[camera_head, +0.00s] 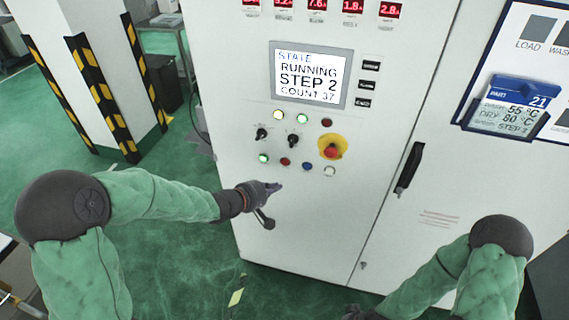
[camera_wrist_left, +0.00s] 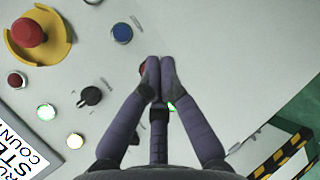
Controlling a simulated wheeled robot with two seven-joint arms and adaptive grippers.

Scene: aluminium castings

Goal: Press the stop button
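A small red button (camera_head: 285,161) sits in the bottom row of the cabinet's panel, between a lit green button (camera_head: 263,158) and a blue button (camera_head: 307,166). Its label is too small to read. My left gripper (camera_head: 278,187) is just below it in the head view, fingers together and empty. In the left wrist view the fingertips (camera_wrist_left: 159,64) partly cover the red button (camera_wrist_left: 142,69); contact cannot be told. A red mushroom button (camera_head: 332,149) on a yellow base stands to the upper right. My right gripper (camera_head: 358,313) is partly cut off at the bottom edge.
Above are two black selector switches (camera_head: 293,140), lit yellow and green lamps, and a screen (camera_head: 308,75) reading "RUNNING STEP 2 COUNT 37". A black door handle (camera_head: 409,168) is to the right. A pillar (camera_head: 85,65) with striped guards stands left.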

